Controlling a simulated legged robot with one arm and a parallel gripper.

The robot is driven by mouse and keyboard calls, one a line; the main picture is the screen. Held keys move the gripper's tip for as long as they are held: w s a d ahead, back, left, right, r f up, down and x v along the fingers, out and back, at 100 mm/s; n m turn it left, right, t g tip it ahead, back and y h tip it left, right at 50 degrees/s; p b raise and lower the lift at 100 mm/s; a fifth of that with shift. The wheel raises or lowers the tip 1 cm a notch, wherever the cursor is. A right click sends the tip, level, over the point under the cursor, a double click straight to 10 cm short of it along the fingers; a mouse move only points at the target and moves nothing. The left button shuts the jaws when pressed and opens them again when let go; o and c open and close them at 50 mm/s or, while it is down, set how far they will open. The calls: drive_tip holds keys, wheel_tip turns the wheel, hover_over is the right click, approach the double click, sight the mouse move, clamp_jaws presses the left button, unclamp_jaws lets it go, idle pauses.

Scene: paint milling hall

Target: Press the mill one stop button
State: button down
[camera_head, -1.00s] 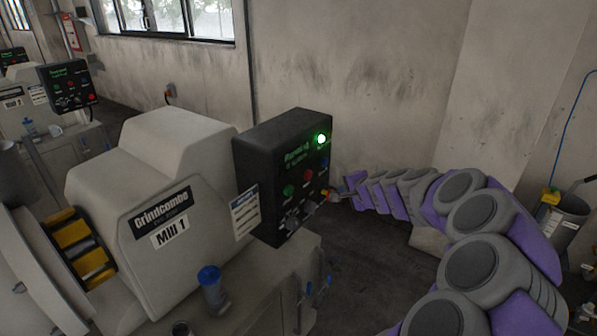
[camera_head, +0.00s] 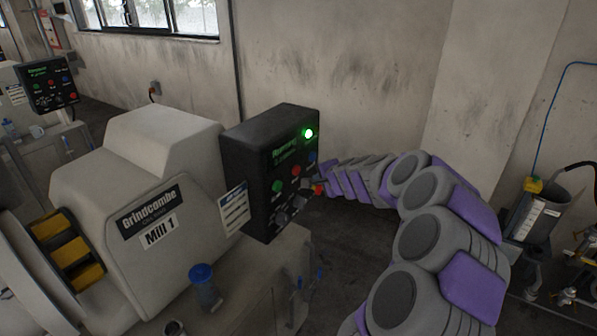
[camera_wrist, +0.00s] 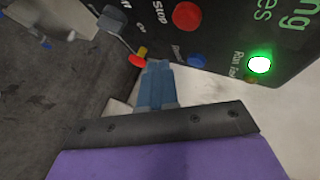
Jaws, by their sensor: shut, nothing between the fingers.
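The Mill 1 control box (camera_head: 236,160) is black, with a green "Running" display. Its red stop button (camera_head: 296,170) sits between a green and a blue button; in the wrist view the red button (camera_wrist: 186,15), labelled "Stop", is at the top. A red mushroom knob on a yellow base (camera_head: 318,189) sits at the lower right edge, also in the wrist view (camera_wrist: 137,60). My gripper (camera_wrist: 158,66) is shut and empty, its tips close to the panel between the mushroom knob and the blue button (camera_wrist: 196,60); contact cannot be told. The green lamp (camera_head: 308,133) is lit.
The Mill 1 housing (camera_head: 125,170) stands left of the box, with a blue-capped fitting (camera_head: 202,275) in front. A second control box (camera_head: 47,86) is at the far left. A metal bucket (camera_head: 541,212) stands at the right. The wall is behind.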

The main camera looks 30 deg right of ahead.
sight(297, 170)
drive_tip(key=shift+w+a+p, duration=0.25)
drive_tip(key=shift+w+a, duration=0.1)
drive_tip(key=shift+w, duration=0.5)
drive_tip(key=shift+w+a+p, duration=0.2)
drive_tip(key=shift+w+a, duration=0.15)
drive_tip(key=shift+w, duration=0.5)
drive_tip(key=shift+r, duration=0.1)
idle(0.7)
drive_tip(key=shift+w+a, duration=0.2)
drive_tip(key=shift+w, duration=0.15)
drive_tip(key=shift+w+a+p, duration=0.2)
drive_tip(key=shift+w+p, duration=0.2)
drive_tip(key=shift+p, duration=0.05)
idle(0.7)
drive_tip(key=shift+s, duration=0.1)
idle(0.3)
drive_tip(key=shift+s+d, duration=0.3)
drive_tip(key=shift+s, duration=0.4)
